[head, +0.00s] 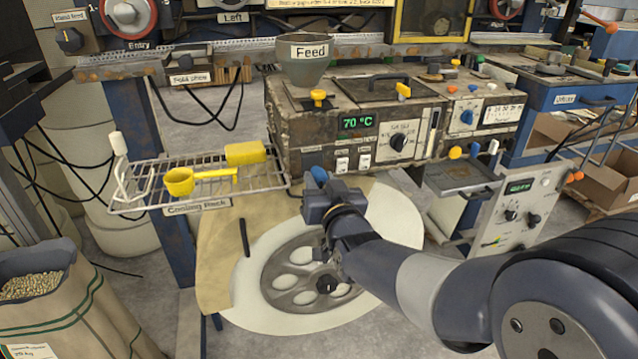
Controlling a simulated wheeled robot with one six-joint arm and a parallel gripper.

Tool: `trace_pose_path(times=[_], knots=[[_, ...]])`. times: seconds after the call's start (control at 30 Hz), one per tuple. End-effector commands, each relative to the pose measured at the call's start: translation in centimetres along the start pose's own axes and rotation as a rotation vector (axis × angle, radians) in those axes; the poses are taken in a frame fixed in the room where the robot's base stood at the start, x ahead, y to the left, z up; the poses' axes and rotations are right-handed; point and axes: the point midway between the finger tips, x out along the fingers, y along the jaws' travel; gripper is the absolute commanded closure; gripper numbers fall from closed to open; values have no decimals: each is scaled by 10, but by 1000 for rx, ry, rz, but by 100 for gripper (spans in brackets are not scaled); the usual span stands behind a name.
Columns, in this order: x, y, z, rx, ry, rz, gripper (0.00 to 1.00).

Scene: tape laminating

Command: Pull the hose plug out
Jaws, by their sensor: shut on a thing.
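My gripper (318,190) is in front of the lower left part of the rusty machine, above the large wheel. It is shut on a small blue rounded piece (319,174) that shows at its tip. This piece may be the hose plug, but my gripper hides most of it. I cannot tell whether it is seated in the machine or free. No hose is clearly visible at the jaws.
A wire cooling rack (150,204) with a yellow scoop (180,181) and yellow block (245,152) stands left. The machine (283,125) is behind my gripper, with a feed funnel (305,70) on top. A large spoked wheel (287,297) lies below. A sack (75,315) stands lower left.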

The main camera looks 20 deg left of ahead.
Motion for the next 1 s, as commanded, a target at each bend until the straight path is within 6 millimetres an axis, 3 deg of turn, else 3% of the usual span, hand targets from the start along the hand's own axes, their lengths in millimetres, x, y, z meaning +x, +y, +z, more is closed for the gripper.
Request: trace_pose_path(times=[0.2, 0.23, 0.5, 0.8, 1.0], knots=[[-2, 0, 2, -1, -6, 0, 100], [-2, 0, 2, -1, -7, 0, 69], [-1, 0, 2, -1, -5, 0, 48], [-4, 0, 2, 0, -5, 0, 48], [-29, 0, 1, 0, -3, 0, 48]])
